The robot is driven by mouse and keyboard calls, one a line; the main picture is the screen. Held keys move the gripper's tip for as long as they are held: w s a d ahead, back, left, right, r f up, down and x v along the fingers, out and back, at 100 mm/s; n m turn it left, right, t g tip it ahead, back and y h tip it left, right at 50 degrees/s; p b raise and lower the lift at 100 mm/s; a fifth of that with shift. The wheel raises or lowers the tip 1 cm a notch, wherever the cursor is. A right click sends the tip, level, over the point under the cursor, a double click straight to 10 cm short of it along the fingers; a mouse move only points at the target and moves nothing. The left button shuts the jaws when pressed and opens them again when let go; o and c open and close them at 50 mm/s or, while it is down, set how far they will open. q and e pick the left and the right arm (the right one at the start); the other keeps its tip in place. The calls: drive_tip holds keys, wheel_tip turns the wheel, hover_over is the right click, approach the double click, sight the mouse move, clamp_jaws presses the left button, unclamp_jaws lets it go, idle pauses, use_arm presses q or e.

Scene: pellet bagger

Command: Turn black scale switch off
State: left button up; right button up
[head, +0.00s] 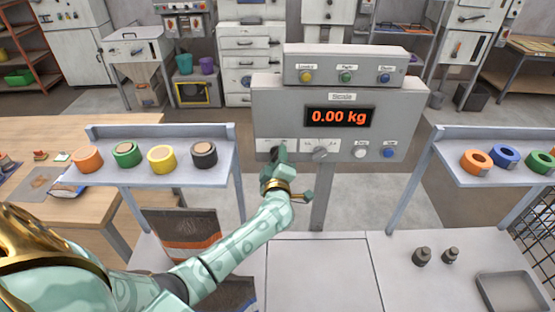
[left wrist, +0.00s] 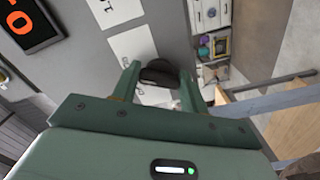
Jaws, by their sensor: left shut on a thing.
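The grey scale panel (head: 411,110) stands at the middle, with its display (head: 338,116) lit and reading 0.00 kg. The black scale switch (head: 273,153) is at the panel's lower left, mostly hidden behind my left gripper (head: 281,152). In the left wrist view, the two fingers of my left gripper (left wrist: 158,80) stand on either side of the black switch (left wrist: 157,72) and are shut on it. A white label (left wrist: 134,45) lies beside the switch. I cannot read the switch's position. My right gripper is not in view.
A grey dial (head: 320,150), white button (head: 361,152) and blue button (head: 389,152) sit right of the switch. Three coloured buttons sit above. A left shelf (head: 225,176) holds tape rolls; a right shelf holds more. Two weights (head: 422,257) stand near a tray (head: 512,292).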

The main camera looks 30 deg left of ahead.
use_arm(q)
drive_tip(key=shift+n, duration=0.3)
drive_tip(key=shift+n+b, duration=0.6)
drive_tip(key=shift+n, duration=5)
drive_tip(key=o, duration=1)
drive_tip(key=shift+r, duration=0.15)
drive_tip(key=shift+s, duration=0.1)
drive_tip(key=b+v, duration=0.1)
drive_tip(key=v, duration=1.5)
drive_tip(key=shift+s, duration=0.15)
